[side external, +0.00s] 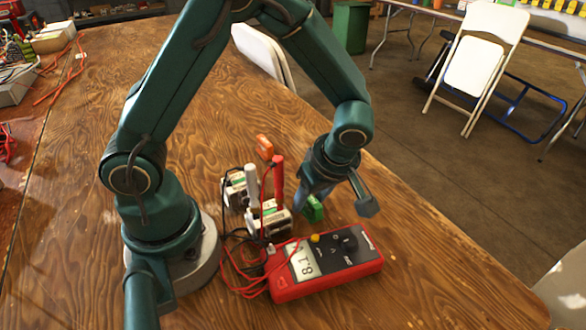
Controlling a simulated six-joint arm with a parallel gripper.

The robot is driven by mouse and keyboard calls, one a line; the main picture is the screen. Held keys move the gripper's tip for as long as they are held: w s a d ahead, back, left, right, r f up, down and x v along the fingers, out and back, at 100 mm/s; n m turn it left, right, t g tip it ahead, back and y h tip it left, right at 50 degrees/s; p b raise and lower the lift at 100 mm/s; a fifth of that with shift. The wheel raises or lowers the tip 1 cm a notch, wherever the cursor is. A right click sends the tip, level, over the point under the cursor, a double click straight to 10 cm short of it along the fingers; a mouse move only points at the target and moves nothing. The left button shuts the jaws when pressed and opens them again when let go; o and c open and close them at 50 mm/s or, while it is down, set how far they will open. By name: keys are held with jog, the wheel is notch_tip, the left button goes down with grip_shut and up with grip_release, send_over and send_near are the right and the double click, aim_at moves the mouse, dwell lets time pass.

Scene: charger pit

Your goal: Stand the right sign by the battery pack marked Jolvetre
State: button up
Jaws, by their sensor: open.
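Two small battery packs with white labels stand left of my gripper: a rear pack (237,192) and a front pack (266,222). Their lettering is too small to read, so I cannot tell which is Jolvetre. A green block (314,208), perhaps a sign, sits on the table right of the front pack. An orange block (265,147), perhaps another sign, lies behind the packs. My gripper (338,202) is open, low over the table, with its fingers spread and nothing visibly held. One finger is close to the green block; I cannot tell whether they touch.
A red multimeter (325,265) displaying the digits 8 and 1 lies in front. Its leads run to the packs, with a red probe (277,183) and a pale cylinder (251,178) upright there. The wooden table (430,275) is clear to the right, up to its edge.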

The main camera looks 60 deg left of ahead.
jog(key=v, duration=1.2)
jog(key=shift+r, duration=0.1)
jog(key=x, duration=1.2)
jog(key=shift+f, duration=0.25)
jog(key=shift+r, duration=1.2)
